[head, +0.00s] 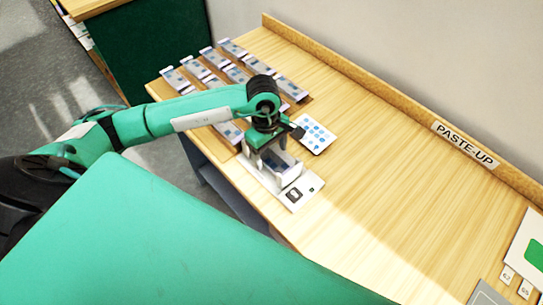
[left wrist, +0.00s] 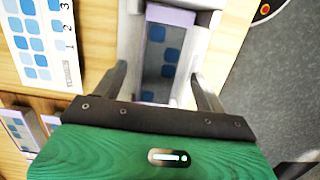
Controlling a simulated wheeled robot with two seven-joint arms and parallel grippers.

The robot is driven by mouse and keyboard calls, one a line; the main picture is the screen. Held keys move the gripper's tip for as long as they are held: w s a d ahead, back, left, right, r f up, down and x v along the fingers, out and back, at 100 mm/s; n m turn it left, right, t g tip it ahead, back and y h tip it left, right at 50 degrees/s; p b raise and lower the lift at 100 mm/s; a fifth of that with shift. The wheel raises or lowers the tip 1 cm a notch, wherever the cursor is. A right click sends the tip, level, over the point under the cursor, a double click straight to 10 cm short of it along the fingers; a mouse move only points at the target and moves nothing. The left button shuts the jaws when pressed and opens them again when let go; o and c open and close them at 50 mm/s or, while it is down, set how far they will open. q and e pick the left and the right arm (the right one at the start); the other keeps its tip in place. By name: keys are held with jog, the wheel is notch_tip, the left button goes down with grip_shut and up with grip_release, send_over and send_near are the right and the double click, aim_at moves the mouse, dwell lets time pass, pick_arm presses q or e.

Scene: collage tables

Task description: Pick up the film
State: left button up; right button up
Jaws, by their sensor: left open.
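A film strip with blue frames and lilac ends lies in a pale holder; it shows in the left wrist view (left wrist: 158,62) and, partly behind my fingers, in the head view (head: 281,160). The pale holder (head: 294,196) has a dark square at its near end. My left gripper (head: 271,167) is open over the holder. In the left wrist view its fingers (left wrist: 162,86) stand either side of the strip, with gaps. I cannot tell whether they touch the holder. My right gripper is not in view.
Several similar strips (head: 234,74) lie in rows at the table's far left. A card with blue spots (head: 317,134) lies right of my gripper. A raised back edge bears a PASTE-UP label (head: 464,145). The middle of the wooden table (head: 390,190) is clear.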

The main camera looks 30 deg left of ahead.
pick_arm(q)
jog(key=shift+c, duration=0.4)
jog(key=c, duration=1)
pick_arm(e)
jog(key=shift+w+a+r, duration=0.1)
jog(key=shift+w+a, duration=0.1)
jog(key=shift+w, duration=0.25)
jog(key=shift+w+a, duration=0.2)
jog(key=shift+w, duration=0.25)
